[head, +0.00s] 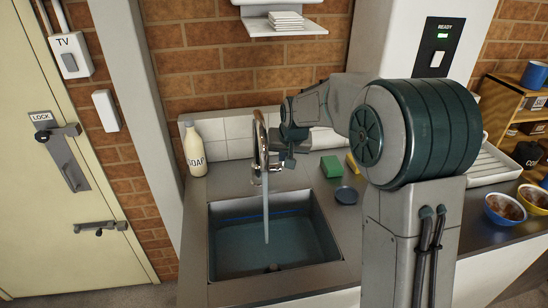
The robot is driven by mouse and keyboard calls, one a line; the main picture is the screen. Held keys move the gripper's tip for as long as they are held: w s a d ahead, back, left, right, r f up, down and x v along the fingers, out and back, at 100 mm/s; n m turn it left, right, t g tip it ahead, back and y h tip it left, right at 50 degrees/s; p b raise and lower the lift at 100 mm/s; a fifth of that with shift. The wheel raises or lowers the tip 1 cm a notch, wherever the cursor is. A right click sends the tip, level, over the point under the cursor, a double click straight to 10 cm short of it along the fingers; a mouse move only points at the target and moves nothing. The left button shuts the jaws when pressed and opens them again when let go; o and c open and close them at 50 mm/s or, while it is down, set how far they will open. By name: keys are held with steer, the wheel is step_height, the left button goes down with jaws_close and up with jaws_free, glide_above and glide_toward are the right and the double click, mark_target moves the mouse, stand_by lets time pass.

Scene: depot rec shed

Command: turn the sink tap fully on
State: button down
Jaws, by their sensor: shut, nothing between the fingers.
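The sink tap (260,148) is a tall curved metal spout behind the sink (215,245). A stream of water (266,222) falls from its spout into the basin, where bluish water shows at the bottom. My gripper (287,162) is just right of the tap, close to its base, with its fingers shut and nothing held. The tap's handle is small and partly hidden near my gripper, so I cannot tell its exact angle or whether my fingers touch it.
A soap bottle (194,150) stands left of the tap. A green sponge (331,167) and a dark round lid (346,195) lie right of the sink. Two bowls (505,210) stand at far right.

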steer(key=shift+s+d, duration=0.1)
steer(key=shift+d, duration=0.1)
stand_by(0.3)
step_height(320, 180, up, 11)
steer(key=s+d, duration=0.2)
steer(key=s+d+f, duration=0.2)
steer(key=s+d, duration=0.1)
steer(key=s, duration=0.7)
steer(key=s+d+f+g+h, duration=0.1)
steer(key=s+d+f, duration=0.2)
steer(key=s, duration=0.7)
steer(key=s+d+f+g, duration=0.1)
steer(key=s+d+f, duration=0.2)
steer(key=s, duration=0.7)
steer(key=shift+s+d+h+p, duration=0.2)
steer(key=shift+d+h+p, duration=0.15)
steer(key=shift+d, duration=0.2)
